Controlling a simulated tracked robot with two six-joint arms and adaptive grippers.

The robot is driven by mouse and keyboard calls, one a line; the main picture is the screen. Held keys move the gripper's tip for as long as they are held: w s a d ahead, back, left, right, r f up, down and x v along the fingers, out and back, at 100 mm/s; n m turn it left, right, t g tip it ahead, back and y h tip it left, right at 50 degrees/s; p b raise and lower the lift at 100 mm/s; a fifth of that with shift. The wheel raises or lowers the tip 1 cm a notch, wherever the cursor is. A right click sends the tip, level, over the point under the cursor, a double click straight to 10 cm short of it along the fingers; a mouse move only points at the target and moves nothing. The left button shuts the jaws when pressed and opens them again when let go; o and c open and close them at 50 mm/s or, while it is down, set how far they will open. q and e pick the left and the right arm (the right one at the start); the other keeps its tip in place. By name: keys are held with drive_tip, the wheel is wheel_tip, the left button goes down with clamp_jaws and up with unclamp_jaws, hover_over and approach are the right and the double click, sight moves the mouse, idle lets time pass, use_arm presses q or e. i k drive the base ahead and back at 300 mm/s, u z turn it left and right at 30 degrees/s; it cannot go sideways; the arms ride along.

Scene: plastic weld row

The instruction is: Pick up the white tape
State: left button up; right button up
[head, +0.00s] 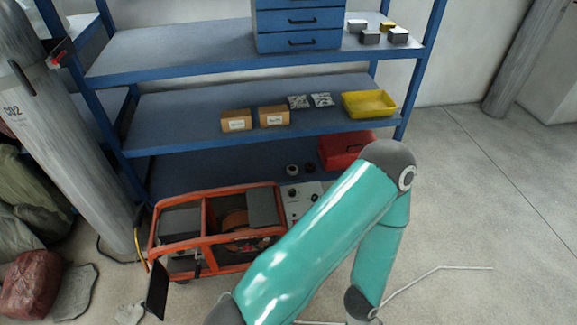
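Two small round rolls lie side by side on the bottom shelf, to the left of a red case. The left roll (292,170) looks pale with a dark centre and may be the white tape; it is too small to be sure. The right roll (309,168) is dark. One of my teal arms rises from the bottom of the head view, bends at an elbow to the right of the rolls and goes down again. Neither gripper shows, so I cannot see whether they hold anything.
The blue shelf rack (195,108) carries cardboard boxes (237,121), a yellow bin (369,104) and a blue drawer unit (299,30). The red case (345,148) sits beside the rolls. An orange-framed machine (213,262) stands in front. A grey cylinder (66,130) stands left. Floor at right is mostly clear.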

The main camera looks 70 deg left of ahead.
sight(294, 167)
drive_tip(key=z, duration=0.2)
drive_tip(key=i, duration=3.5)
drive_tip(key=u, duration=2.25)
drive_tip(key=i, duration=0.35)
drive_tip(key=u, duration=2.15)
drive_tip(key=k, duration=0.3)
drive_tip(key=u, duration=0.05)
